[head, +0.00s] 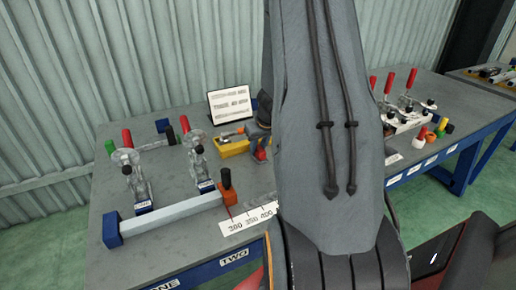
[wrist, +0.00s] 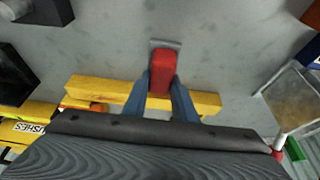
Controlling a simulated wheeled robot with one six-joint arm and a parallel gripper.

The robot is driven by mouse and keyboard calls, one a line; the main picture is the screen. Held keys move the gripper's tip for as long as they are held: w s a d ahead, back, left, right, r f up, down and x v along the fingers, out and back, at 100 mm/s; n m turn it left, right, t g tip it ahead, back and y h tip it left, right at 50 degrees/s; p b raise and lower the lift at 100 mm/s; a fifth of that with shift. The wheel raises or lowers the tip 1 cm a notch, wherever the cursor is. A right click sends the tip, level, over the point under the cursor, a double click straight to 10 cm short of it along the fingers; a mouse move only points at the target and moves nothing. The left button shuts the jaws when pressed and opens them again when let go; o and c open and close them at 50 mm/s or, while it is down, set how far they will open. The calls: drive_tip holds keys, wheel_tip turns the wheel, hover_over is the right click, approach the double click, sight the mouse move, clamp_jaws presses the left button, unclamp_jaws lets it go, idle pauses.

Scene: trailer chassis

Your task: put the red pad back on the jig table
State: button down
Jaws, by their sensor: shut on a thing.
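The red pad (wrist: 162,68) is between the two blue fingers of my gripper (wrist: 161,84) in the wrist view, and the fingers are shut on it. A small grey piece shows at its far end. The pad also shows in the head view (head: 261,154), low over the jig table (head: 160,248), just right of a yellow bin (head: 233,149). My arm hides much of the table there. I cannot tell whether the pad touches the grey tabletop.
A yellow bar (wrist: 90,90) lies across behind the fingers in the wrist view. Clamps with red handles (head: 128,138) and a long pale bar (head: 170,207) stand to the left. A white scale strip (head: 248,219) is at the front edge. A sign (head: 230,105) stands behind.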

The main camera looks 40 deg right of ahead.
sight(264, 162)
drive_tip(key=shift+f, duration=0.1)
drive_tip(key=c, duration=1.4)
unclamp_jaws()
drive_tip(key=shift+c, duration=0.2)
drive_tip(key=shift+r, duration=0.55)
drive_tip(key=v, duration=1.1)
drive_tip(key=s+a+n+g+y, duration=0.1)
drive_tip(key=s+a, duration=0.2)
drive_tip(key=a, duration=1.6)
drive_tip(key=s+a+n+g, duration=0.1)
drive_tip(key=s+a+g, duration=0.1)
drive_tip(key=s+a, duration=0.8)
drive_tip(key=a, duration=0.2)
drive_tip(key=shift+a+r+n, duration=0.3)
drive_tip(key=shift+a, duration=0.1)
